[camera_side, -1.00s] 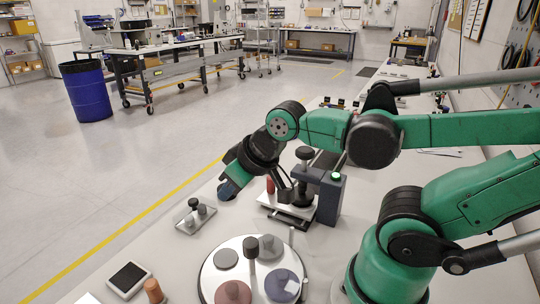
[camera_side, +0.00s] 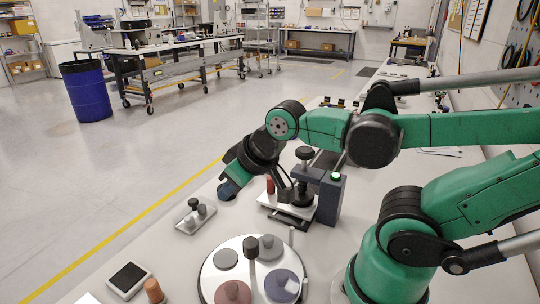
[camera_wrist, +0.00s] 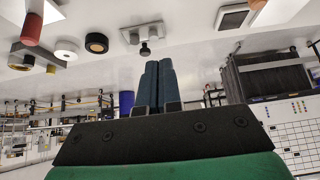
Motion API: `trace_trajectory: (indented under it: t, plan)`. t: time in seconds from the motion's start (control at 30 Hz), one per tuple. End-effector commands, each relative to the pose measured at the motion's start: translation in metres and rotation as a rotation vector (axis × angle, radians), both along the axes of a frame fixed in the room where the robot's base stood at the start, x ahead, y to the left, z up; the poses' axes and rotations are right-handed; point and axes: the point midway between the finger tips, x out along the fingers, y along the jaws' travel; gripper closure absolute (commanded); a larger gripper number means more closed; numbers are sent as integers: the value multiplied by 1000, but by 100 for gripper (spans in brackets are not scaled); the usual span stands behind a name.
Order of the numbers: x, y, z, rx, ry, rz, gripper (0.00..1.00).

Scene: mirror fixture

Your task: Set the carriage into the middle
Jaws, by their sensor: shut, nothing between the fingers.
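My gripper (camera_side: 228,188) hangs above the bench, left of the fixture and beyond the small plate, in the side view. Its blue fingers (camera_wrist: 159,82) are together and hold nothing in the wrist view. The fixture has a pale base plate (camera_side: 272,204), a red upright handle (camera_side: 270,185), a black knob (camera_side: 304,153) and a dark block (camera_side: 330,198) with a lit green button (camera_side: 336,176). My wrist hides part of the fixture. I cannot tell for sure which part is the carriage. A small grey plate (camera_side: 187,227) carries a black knob and grey pegs.
A round white turntable (camera_side: 216,262) with coloured discs and a dark central post stands in front. Bench around the small plate is clear.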

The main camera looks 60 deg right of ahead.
Motion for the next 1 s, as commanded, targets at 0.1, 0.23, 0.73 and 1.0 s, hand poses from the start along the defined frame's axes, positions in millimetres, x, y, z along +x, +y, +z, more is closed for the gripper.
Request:
trace_trajectory:
  t: [0.1, 0.23, 0.73, 1.0]
  plan:
    - [0, 0, 0, 0, 0, 0, 100]
    - [0, 0, 0, 0, 0, 0, 100]
    - [13, -33, 3, 28, 118, -152, 40]
    - [31, -120, -14, 135, 394, -512, 40]
